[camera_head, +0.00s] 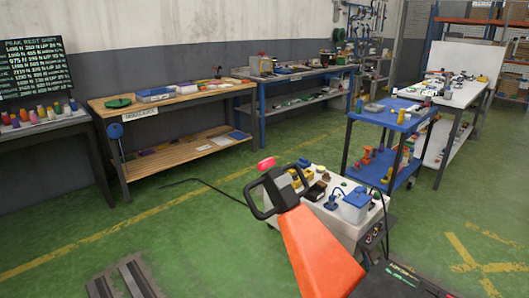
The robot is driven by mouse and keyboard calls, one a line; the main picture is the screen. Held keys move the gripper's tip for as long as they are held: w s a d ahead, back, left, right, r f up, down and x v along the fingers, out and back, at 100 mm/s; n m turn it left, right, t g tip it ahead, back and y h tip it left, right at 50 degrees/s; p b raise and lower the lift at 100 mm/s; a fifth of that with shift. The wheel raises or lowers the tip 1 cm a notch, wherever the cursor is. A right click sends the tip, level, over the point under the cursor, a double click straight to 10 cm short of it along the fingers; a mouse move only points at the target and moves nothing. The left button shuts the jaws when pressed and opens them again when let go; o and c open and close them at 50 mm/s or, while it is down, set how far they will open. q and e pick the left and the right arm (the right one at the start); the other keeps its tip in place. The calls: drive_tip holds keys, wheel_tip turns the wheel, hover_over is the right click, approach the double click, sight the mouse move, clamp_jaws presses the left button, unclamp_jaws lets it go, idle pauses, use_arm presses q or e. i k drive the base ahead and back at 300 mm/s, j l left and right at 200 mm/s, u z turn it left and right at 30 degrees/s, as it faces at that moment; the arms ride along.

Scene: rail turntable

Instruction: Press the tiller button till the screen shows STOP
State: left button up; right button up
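An orange tiller (318,254) rises from the bottom right of the head view, leaning up and left. Its head is a black loop handle (254,199). A red button (267,163) sticks up at the top of the head, and nothing touches it. A dark panel (385,284) with small green marks lies at the bottom right edge; the marks are too small to read, and I cannot tell whether it is the screen. Neither of my grippers shows in this view.
A pale cabinet (346,222) with several small items stands right behind the tiller. A blue cart (388,118) stands beyond it. A wooden workbench (180,97) runs along the back wall. Grey rails (127,277) lie at the bottom left. The green floor left of the tiller is mostly clear.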

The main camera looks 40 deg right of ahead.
sight(266, 164)
drive_tip(key=i+z, duration=0.7)
drive_tip(key=z, duration=0.15)
drive_tip(key=i+j+z, duration=0.2)
drive_tip(key=z, duration=0.2)
drive_tip(key=i+j+z, duration=0.45)
drive_tip(key=k+l, duration=0.05)
drive_tip(key=l, duration=0.05)
